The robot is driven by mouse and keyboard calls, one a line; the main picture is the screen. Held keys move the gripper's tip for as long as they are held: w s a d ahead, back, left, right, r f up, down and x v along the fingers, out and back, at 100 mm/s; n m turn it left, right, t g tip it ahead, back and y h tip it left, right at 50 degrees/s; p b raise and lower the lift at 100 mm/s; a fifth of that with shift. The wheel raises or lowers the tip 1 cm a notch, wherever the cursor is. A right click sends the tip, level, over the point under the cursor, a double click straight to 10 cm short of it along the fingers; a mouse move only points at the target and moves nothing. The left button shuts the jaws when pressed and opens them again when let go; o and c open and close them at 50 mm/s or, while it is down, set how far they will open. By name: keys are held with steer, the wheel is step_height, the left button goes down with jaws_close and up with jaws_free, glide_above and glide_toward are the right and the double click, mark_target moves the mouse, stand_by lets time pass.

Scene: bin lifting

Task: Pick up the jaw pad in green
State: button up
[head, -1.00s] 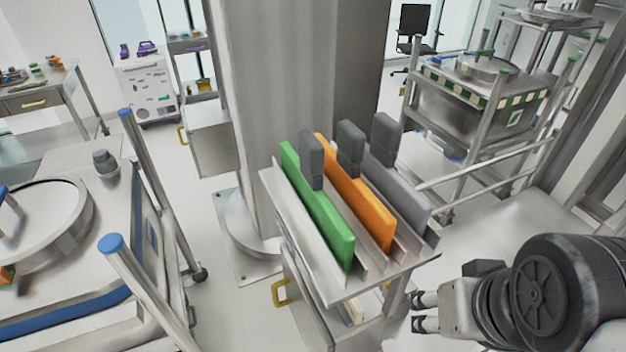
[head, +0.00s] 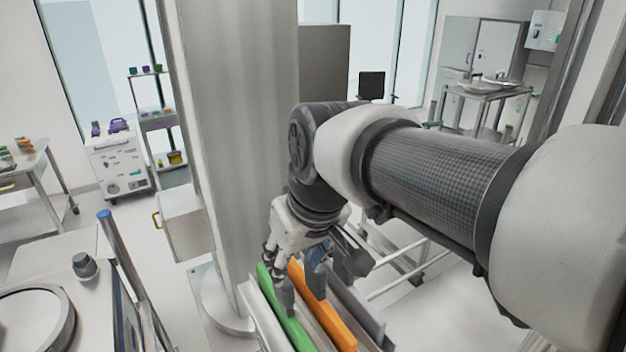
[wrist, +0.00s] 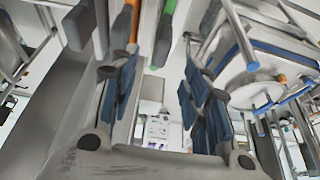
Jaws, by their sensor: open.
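The green jaw pad (head: 283,309) stands on edge in the leftmost slot of a metal rack, with a dark grey grip block on its upper edge. My gripper (head: 294,270) is over the rack, its fingers pointing down near that block; touching or apart cannot be told from the head view. In the wrist view the green pad (wrist: 169,7) shows at the top, its dark block between the directions of my two open fingers (wrist: 160,85). Nothing shows held in the gripper. My arm hides part of the rack.
An orange pad (head: 326,312) stands close to the right of the green one, and a grey pad (head: 358,312) beyond it. A thick column (head: 235,150) rises close behind the rack. A cart with a round lid (head: 35,320) is at left.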

mark_target(287, 280)
steer(key=x, duration=0.8)
steer(key=shift+w+f, duration=0.1)
steer(key=shift+f, duration=0.1)
steer(key=shift+a+x, duration=0.2)
steer(key=shift+x, duration=1.3)
steer(key=shift+a+x, duration=0.2)
steer(key=shift+x, duration=1.3)
steer(key=shift+w+r, duration=0.15)
steer(key=shift+r, duration=0.05)
steer(key=shift+c, duration=0.2)
jaws_close()
